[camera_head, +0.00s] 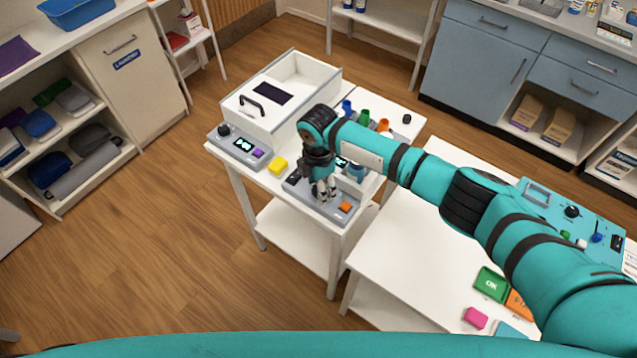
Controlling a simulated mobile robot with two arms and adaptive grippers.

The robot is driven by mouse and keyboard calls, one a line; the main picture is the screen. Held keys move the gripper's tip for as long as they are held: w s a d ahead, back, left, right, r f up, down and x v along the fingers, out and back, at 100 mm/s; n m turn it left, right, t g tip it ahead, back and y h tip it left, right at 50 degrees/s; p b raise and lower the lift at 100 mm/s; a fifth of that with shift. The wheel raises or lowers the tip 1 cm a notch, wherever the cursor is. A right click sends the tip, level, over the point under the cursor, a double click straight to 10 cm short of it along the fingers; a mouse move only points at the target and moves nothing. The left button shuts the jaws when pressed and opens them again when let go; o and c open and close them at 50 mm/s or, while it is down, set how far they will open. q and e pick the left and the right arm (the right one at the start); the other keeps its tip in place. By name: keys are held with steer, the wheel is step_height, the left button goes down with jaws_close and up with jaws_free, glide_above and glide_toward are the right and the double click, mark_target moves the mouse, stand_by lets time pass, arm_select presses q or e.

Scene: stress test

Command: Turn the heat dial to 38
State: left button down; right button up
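My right arm reaches in from the right. Its gripper (325,193) points down over a grey control panel (328,208) on the white table. The panel has a lit display (341,162), partly covered by my arm, and an orange button (345,207). Any dial under the gripper is hidden by it. I cannot tell whether the fingers are apart, closed or touching a dial. A second grey panel (236,152) to the left has a black dial (223,130), a lit display (243,145) and a purple button (258,154). The digits are too small to read. My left gripper is not in view.
A yellow block (278,165) lies between the panels. An open white box (310,75) with a black handle stands behind. Coloured cups (364,118) are near my arm. On the right table are a teal panel (540,196) with a black dial and a green OK block (490,284).

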steer(key=shift+f, duration=0.15)
steer(key=c, duration=0.8)
jaws_close()
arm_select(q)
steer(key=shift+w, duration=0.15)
